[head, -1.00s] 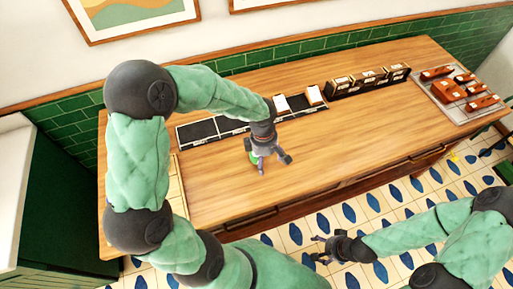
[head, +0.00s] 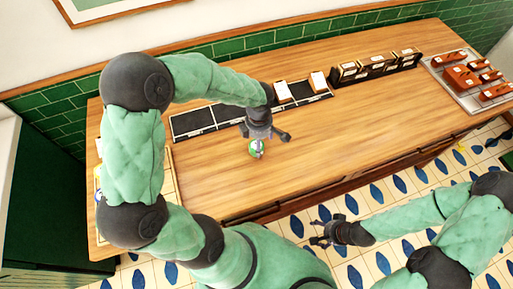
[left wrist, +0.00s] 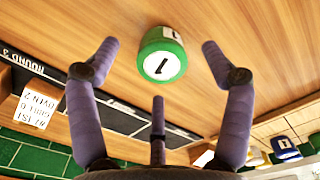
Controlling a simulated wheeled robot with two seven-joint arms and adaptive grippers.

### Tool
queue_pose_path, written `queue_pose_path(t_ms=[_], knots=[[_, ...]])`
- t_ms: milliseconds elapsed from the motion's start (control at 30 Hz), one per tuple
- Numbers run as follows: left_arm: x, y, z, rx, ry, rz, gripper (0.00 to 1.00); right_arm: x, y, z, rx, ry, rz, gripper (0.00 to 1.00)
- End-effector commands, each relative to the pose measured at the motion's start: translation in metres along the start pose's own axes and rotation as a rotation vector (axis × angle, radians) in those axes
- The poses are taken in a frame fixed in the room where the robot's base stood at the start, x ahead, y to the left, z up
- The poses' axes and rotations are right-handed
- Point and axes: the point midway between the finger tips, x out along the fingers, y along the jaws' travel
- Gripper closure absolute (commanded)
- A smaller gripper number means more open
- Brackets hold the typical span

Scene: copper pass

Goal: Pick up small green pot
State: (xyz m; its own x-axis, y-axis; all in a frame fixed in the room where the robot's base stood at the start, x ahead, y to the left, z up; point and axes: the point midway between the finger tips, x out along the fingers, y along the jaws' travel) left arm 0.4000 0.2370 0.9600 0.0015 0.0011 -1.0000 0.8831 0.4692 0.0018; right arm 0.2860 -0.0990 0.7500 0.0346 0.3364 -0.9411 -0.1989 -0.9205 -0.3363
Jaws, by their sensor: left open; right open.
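The small green pot (head: 256,149) stands on the wooden counter, just in front of my left gripper (head: 264,135) in the head view. In the left wrist view the green pot (left wrist: 161,55) shows a white face marked "1". It lies between the spread finger ends and appears clear of them. My left gripper is open and empty. My right gripper (head: 319,234) is open and empty, low in front of the counter, over the tiled floor.
A black sectioned strip (head: 228,114) with white cards lies along the back of the counter. Black boxes (head: 375,66) stand to its right. A tray (head: 464,98) of brown items is at the far right. A blue pot (left wrist: 285,149) shows in the left wrist view.

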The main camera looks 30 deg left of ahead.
Motion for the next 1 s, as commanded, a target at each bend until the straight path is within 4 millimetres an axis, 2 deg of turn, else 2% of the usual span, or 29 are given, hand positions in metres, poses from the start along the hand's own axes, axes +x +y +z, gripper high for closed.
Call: queue_pose_path(t_ms=[200,300,533,567,700,767,800,1000], knots=[[0.033,0.001,-0.002,-0.001,0.001,-0.004,0.2,0.007,0.003,0.0,0.0,0.0,0.0,0.24],[0.043,0.001,-0.002,0.0,-0.001,-0.003,0.2,0.009,0.003,0.0,0.0,0.0,0.0,0.24],[0.044,0.001,-0.002,0.0,-0.002,-0.001,0.2,0.008,0.003,0.0,0.0,0.0,0.0,0.24],[0.044,0.001,-0.002,0.0,-0.002,-0.001,0.22,0.008,0.003,0.0,0.0,0.0,0.0,0.24],[0.044,0.001,-0.002,0.0,-0.001,-0.001,0.62,0.008,0.003,0.0,0.0,0.0,0.0,0.24],[0.044,0.001,-0.002,0.0,-0.001,-0.001,0.79,0.008,0.003,0.0,0.0,0.0,0.0,0.24],[0.044,0.001,-0.002,0.0,-0.001,-0.001,0.84,0.008,0.003,0.0,0.0,0.0,0.0,0.24],[0.044,0.001,-0.002,0.0,-0.002,-0.001,0.84,0.008,0.003,0.0,0.0,0.0,0.0,0.24]])
